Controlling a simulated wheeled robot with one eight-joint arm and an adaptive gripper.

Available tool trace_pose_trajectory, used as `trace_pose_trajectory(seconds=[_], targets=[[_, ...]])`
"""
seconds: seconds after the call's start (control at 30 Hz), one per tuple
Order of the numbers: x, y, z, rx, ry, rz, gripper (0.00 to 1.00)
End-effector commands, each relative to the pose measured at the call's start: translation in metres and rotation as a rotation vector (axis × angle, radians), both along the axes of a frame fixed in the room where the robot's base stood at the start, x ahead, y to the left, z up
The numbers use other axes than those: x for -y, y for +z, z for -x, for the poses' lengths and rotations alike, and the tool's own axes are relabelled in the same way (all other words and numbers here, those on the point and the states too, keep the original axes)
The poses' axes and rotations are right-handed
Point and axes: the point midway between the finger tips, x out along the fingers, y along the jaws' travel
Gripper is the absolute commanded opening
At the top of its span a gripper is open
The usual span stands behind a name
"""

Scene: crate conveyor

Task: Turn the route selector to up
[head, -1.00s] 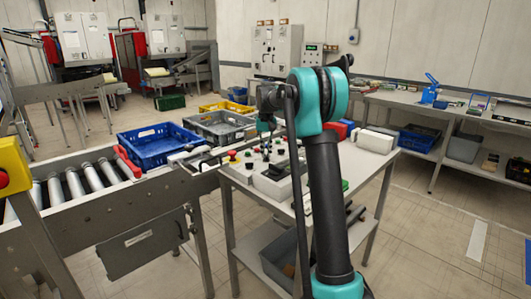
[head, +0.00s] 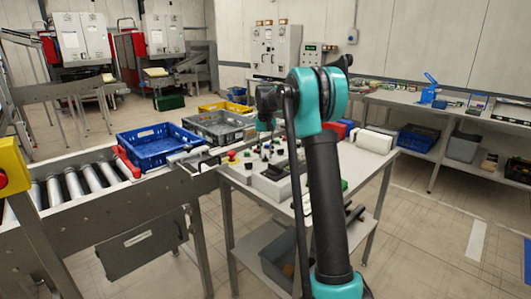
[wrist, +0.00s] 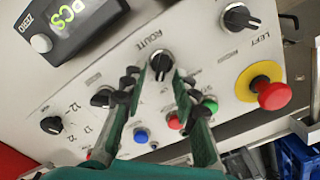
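The route selector (wrist: 161,62) is a black knob under the label ROUTE on the pale control panel (wrist: 205,55) in the wrist view. Its pointer bar seems to run toward the bottom of the picture; its exact setting is hard to read. My gripper (wrist: 159,84) is open, with its two fingers spread to the left and right of the knob. I cannot tell whether a finger touches it. In the head view the panel (head: 236,172) lies on the table below my wrist, and the selector cannot be made out.
A red mushroom button on a yellow base (wrist: 273,95), another black knob (wrist: 240,18), smaller knobs and coloured buttons surround the selector. A display box (wrist: 72,25) stands at upper left. A blue crate (head: 157,150) sits on the roller conveyor (head: 75,184).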

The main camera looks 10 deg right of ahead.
Motion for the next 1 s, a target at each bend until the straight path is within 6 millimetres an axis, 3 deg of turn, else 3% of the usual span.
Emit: trace_pose_trajectory(seconds=[0.37,0.8,1.0], targets=[[0.000,0.008,0.000,-0.001,0.000,0.000,0.30],[0.000,0.090,0.000,-0.001,0.000,0.000,0.30],[0.000,0.114,0.000,0.000,0.000,0.000,0.30]])
